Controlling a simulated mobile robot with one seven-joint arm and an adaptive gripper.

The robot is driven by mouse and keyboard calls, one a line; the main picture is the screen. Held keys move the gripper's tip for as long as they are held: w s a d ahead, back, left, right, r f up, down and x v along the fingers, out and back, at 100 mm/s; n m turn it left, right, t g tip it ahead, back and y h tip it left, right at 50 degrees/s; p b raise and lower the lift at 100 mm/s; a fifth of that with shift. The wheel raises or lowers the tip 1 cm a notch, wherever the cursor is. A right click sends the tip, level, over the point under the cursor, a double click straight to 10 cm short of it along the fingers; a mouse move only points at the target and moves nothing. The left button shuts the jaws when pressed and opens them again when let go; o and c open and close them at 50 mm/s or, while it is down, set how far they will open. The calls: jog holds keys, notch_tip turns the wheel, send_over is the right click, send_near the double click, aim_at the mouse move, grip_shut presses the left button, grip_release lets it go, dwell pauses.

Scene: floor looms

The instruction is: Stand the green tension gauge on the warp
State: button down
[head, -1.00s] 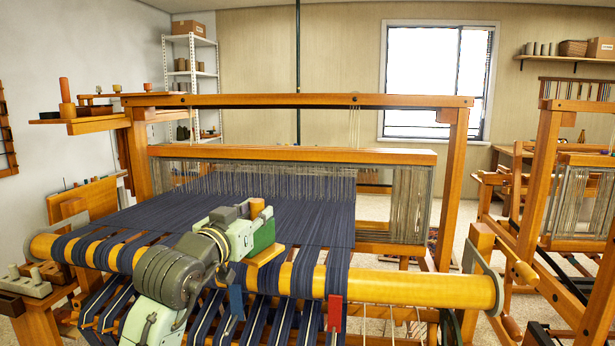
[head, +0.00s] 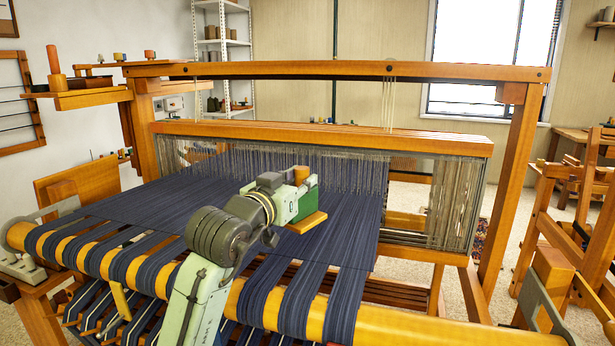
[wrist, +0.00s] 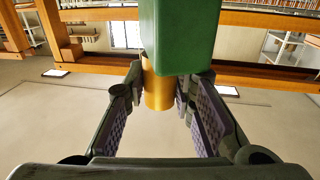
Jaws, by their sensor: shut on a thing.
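The green tension gauge (head: 307,204) has a green body, a flat wooden foot and an orange-brown knob on top. My gripper (head: 299,180) is shut on its knob. In the wrist view, the gauge's green body (wrist: 178,40) fills the top middle, and its brass-coloured knob sits between the fingers of my gripper (wrist: 160,90). The gauge looks upright. It is over the dark blue warp (head: 180,200), beyond the front beam and left of the warp's right edge. I cannot tell whether its foot touches the threads.
The round yellow front beam (head: 390,325) crosses below my arm. The heddle frame (head: 320,135) and the loom's top bar (head: 350,70) stand behind the gauge. A wooden side shelf (head: 95,86) is at left. The warp left of my gripper is clear.

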aim_at(299, 216)
jog(key=shift+s+a+f+b, duration=0.1)
jog(key=shift+s+f+b, duration=0.05)
jog(key=shift+f+b, duration=0.5)
notch_tip(299, 216, down, 5)
jog(key=b, duration=0.4)
jog(key=shift+f, duration=0.2)
jog(key=shift+f+b, duration=0.3)
jog(key=shift+f, duration=0.1)
jog(key=c, duration=1.3)
grip_release()
